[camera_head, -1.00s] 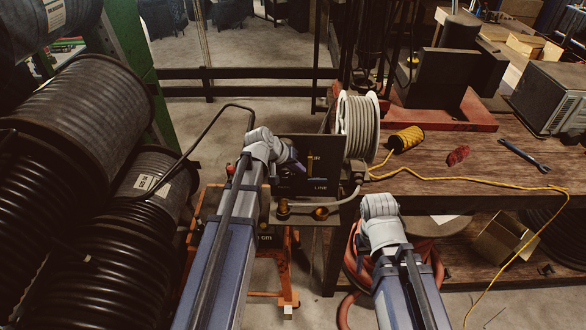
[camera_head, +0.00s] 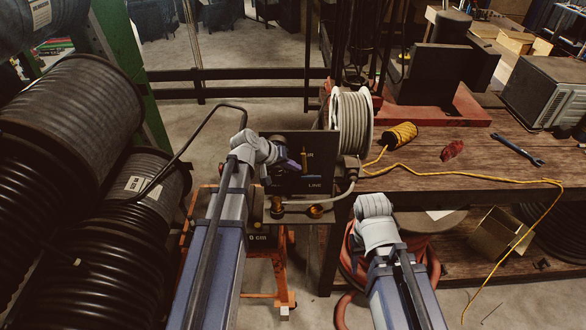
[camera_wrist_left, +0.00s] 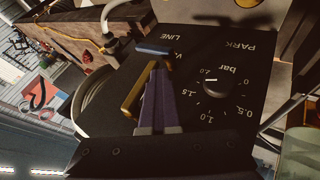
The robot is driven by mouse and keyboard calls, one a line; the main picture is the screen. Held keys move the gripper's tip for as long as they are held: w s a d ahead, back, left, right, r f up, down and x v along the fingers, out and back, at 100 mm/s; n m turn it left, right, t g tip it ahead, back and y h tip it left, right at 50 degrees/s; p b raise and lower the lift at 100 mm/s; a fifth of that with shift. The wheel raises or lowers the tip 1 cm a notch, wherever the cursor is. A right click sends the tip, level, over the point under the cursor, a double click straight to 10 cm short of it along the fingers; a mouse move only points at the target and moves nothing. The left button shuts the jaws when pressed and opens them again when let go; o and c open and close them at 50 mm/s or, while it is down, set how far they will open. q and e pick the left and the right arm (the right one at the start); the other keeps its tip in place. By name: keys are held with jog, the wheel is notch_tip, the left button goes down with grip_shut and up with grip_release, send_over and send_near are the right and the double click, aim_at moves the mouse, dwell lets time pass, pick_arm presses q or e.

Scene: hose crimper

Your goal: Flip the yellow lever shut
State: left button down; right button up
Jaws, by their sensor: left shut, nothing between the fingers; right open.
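A dark panel (camera_head: 322,172) stands upright on the orange stand, left of the bench. The yellow lever (camera_head: 304,159) shows on its face as a small upright bar. In the left wrist view the yellow lever (camera_wrist_left: 134,98) lies just left of my left gripper (camera_wrist_left: 159,68), close beside the fingers; I cannot tell whether they touch. My left gripper is shut and empty, and also shows in front of the panel in the head view (camera_head: 292,166). A blue piece (camera_wrist_left: 154,50) sits just beyond the fingertips. My right gripper's fingers are hidden; only its arm and wrist show.
A gauge dial (camera_wrist_left: 215,84) marked bar sits on the panel right of the fingers. A pale hose reel (camera_head: 352,124) stands behind the panel's right. The wooden bench (camera_head: 440,185) holds yellow cord and a wrench (camera_head: 517,151). Black hose coils (camera_head: 70,105) fill the left.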

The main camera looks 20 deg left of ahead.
aim_at(305, 171)
pick_arm(q)
jog(key=h+b, duration=0.1)
jog(key=b, duration=0.2)
jog(key=d+f+n+t+h+b, duration=0.1)
jog(key=h+b, duration=0.1)
jog(key=b, duration=0.1)
jog(key=d+f+t+h+b, duration=0.1)
jog(key=h+b, duration=0.1)
jog(key=b, duration=0.1)
jog(key=shift+w+f+b, duration=0.1)
jog(key=shift+w+b, duration=0.2)
jog(key=shift+b, duration=0.05)
jog(key=shift+s+a+f+n+t+h+b, duration=0.1)
jog(key=shift+s+a+n+t+h+b, duration=0.65)
jog(key=shift+b, duration=1.65)
jog(key=shift+s+a+f+n+t+h+b, duration=0.15)
jog(key=shift+s+n+t+h+b, duration=0.3)
jog(key=shift+t+h+b, duration=1.3)
jog(key=shift+s+a+r+n+h+b, duration=0.1)
jog(key=shift+s+a+n+h+b, duration=0.5)
jog(key=shift+b, duration=2.45)
jog(key=shift+s+d, duration=0.1)
